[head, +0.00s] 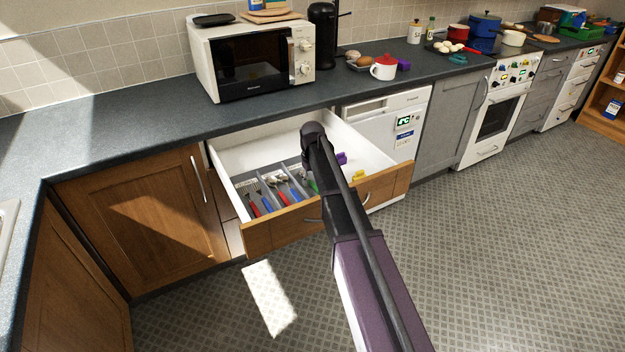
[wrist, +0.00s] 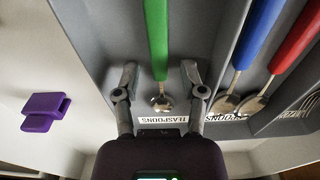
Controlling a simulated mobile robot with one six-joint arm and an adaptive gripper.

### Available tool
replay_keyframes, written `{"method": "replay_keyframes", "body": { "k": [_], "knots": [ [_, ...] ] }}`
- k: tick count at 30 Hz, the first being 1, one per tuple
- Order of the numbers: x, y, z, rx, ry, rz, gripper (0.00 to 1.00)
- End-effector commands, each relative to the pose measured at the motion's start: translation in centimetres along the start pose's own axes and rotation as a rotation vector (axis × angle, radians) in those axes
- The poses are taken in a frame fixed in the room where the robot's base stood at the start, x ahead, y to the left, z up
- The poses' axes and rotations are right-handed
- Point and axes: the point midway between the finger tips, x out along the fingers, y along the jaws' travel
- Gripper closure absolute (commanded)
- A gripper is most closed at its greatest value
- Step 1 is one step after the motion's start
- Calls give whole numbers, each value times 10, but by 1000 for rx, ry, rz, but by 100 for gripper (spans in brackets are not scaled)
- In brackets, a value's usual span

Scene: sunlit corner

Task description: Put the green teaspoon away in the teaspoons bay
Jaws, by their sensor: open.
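The green teaspoon (wrist: 157,40) lies lengthwise in the grey bay labelled TEASPOONS (wrist: 168,121) in the wrist view, its metal bowl close to the label. My gripper (wrist: 160,77) is open, with one finger on each side of the spoon and a visible gap to it on both sides. In the head view a bit of the green handle (head: 314,186) shows beside my arm, inside the open drawer (head: 275,238). My arm hides the gripper's fingers there.
The neighbouring bay in the wrist view holds a blue-handled spoon (wrist: 258,35) and a red-handled spoon (wrist: 293,45). A purple object (wrist: 45,111) lies on the drawer floor outside the tray. In the head view a yellow object (head: 359,175) sits near the drawer front.

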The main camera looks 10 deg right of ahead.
Motion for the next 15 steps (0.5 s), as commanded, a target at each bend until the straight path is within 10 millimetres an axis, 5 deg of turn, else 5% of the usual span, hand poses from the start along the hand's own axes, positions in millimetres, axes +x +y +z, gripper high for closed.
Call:
{"method": "replay_keyframes", "body": {
  "k": [15],
  "knots": [
    [-13,0,0,0,0,0,47]
  ]
}}
